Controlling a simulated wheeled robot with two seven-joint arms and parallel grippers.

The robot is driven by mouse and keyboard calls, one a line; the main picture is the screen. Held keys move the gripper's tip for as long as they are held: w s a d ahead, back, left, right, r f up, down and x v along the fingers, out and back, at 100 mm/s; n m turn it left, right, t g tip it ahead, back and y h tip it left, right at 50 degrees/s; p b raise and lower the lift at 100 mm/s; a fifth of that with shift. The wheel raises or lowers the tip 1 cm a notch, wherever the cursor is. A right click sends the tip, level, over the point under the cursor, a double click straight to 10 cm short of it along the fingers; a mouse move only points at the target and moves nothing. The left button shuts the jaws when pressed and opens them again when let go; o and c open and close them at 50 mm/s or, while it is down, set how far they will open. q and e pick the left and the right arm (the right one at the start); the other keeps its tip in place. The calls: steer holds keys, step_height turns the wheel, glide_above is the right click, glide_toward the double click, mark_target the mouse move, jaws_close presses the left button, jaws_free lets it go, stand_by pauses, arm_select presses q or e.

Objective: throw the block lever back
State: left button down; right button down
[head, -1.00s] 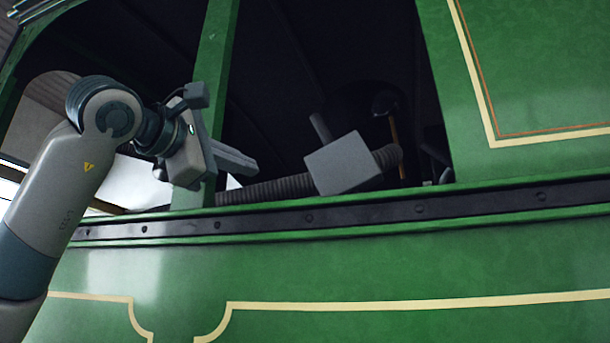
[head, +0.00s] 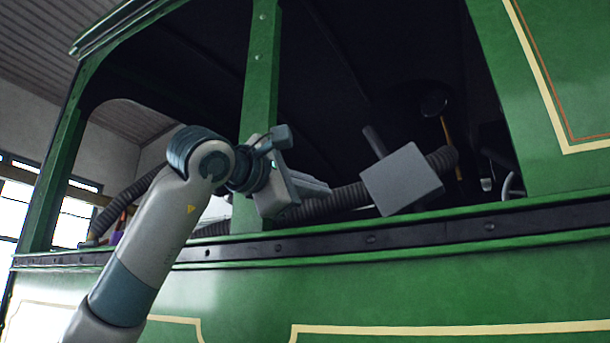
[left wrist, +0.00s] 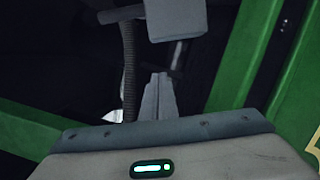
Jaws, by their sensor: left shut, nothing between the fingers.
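The block lever looks like a pale grey box-shaped block (head: 402,180) with a short dark grey bar (head: 375,143) rising from its upper left. It is in the cab window opening, right of the green post, and what bears it is hidden. A grey block (left wrist: 175,20) at the top of the left wrist view looks like the same one. My left gripper (head: 325,188) is shut and empty, its fingers pointing right, just left of the block with a small gap in the picture. Its fingers (left wrist: 155,97) also show below the block in the wrist view. My right gripper is out of view.
A ribbed dark hose (head: 340,197) runs behind my gripper and the block. The green window post (head: 262,75) stands directly behind my left wrist. The dark riveted sill (head: 420,231) runs below. A lever with a yellowish shaft (head: 446,130) stands inside at right.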

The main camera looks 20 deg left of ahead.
mark_target(388, 169)
arm_select(q)
steer(key=w+d+r+p, duration=0.2)
steer(key=w+d+p, duration=0.2)
steer(key=d, duration=0.1)
steer(key=shift+w+p, duration=0.25)
steer(key=shift+p, duration=0.1)
steer(key=shift+s, duration=0.1)
